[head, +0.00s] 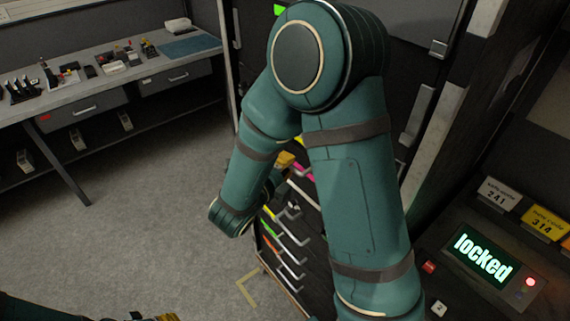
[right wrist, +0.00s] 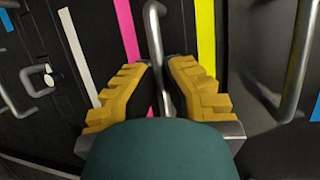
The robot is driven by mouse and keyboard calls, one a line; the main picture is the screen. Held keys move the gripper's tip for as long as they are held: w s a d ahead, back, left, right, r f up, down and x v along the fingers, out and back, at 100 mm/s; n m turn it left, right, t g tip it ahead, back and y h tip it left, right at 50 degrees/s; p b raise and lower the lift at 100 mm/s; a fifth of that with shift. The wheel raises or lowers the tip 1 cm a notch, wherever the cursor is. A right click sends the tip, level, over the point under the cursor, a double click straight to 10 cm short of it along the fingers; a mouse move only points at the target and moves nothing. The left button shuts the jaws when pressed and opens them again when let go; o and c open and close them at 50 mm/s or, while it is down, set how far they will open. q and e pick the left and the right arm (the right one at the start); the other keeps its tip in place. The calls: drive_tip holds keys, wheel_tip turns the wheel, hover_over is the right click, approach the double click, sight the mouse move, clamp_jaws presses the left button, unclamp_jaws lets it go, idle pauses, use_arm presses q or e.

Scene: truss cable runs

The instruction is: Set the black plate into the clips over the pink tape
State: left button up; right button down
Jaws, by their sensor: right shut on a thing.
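My right gripper (head: 287,160), with yellow fingers, is at the front of a dark rack beside my arm. In the right wrist view the right gripper (right wrist: 163,85) is shut on a silver bar handle (right wrist: 154,28). The handle stands in front of a black face, between the pink tape (right wrist: 127,32) and a yellow strip (right wrist: 206,35). The pink tape also shows in the head view (head: 303,173). I cannot tell the black plate's edges from the dark rack, and no clips can be made out. A bit of my left gripper (head: 165,317) shows at the bottom edge.
The rack front carries several silver handles (head: 290,270) and coloured strips close together. Another handle (right wrist: 298,60) stands right of my fingers. A panel reading "locked" (head: 483,257) is at the right. A workbench (head: 100,92) stands at the back left. The grey floor between is clear.

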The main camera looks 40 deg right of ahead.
drive_tip(key=shift+b, duration=0.6)
idle(0.8)
drive_tip(key=shift+d, duration=0.1)
drive_tip(key=c, duration=1.1)
unclamp_jaws()
drive_tip(key=shift+o, duration=0.2)
drive_tip(key=w+a+f+b+v, duration=0.1)
drive_tip(key=w+v, duration=0.1)
drive_tip(key=v, duration=1.6)
drive_tip(key=shift+a, duration=0.35)
